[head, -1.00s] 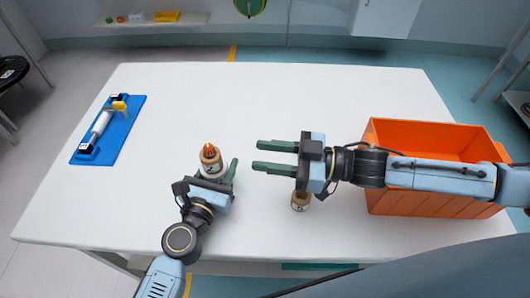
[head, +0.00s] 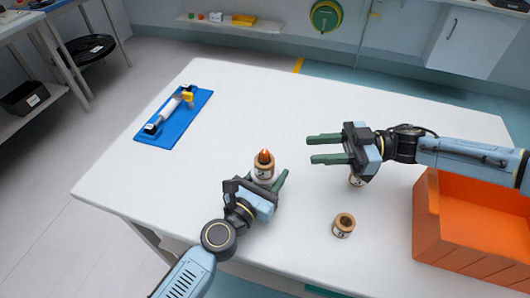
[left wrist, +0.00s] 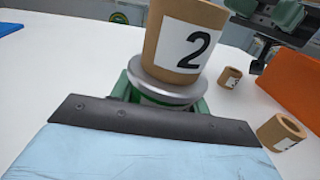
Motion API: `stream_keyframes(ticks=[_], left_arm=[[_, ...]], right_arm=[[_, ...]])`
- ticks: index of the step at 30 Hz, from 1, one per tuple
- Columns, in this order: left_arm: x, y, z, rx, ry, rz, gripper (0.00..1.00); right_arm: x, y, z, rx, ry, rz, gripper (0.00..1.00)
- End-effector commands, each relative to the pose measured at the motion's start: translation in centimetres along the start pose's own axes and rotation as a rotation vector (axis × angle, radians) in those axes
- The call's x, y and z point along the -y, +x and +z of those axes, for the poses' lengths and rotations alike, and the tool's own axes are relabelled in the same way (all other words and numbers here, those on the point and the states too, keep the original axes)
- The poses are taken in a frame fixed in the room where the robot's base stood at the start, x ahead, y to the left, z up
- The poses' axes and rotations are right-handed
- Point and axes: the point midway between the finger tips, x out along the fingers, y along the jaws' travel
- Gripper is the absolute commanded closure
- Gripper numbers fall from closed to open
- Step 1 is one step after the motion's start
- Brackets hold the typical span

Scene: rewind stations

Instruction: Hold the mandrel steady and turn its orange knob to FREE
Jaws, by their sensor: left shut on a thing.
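The mandrel stands upright on the table, with its orange knob (head: 264,155) at the top. A brown cardboard core (head: 263,168) labelled 2 is around it; the core is large in the left wrist view (left wrist: 185,38), above a silvery round flange (left wrist: 165,88). My left gripper (head: 266,184) is shut on the mandrel's base, below the flange. The knob is outside the left wrist view, and its setting is too small to read. My right gripper (head: 318,149) is open and empty, to the right of the mandrel and apart from it.
Two loose cores stand on the table, one (head: 344,225) near the front and one (head: 356,182) partly hidden below my right gripper. An orange bin (head: 428,225) is at the right. A blue base (head: 183,124) with a white roller lies at the far left. The table's middle back is clear.

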Motion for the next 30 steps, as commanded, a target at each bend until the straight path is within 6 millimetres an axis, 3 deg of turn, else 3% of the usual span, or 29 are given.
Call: stream_keyframes(ticks=[5,21,30], left_arm=[[0.0,0.0,0.0,-0.001,0.000,0.000,0.84],[0.0,0.0,0.0,-0.001,-0.001,0.000,0.84],[0.0,0.0,0.0,-0.001,-0.001,0.000,0.84]], right_arm=[[0.3,1.0,0.2,0.007,0.008,-0.029,0.64],[0.5,10.6,0.3,0.007,0.007,-0.027,0.64],[0.5,11.9,0.3,0.008,0.007,-0.024,0.64]])
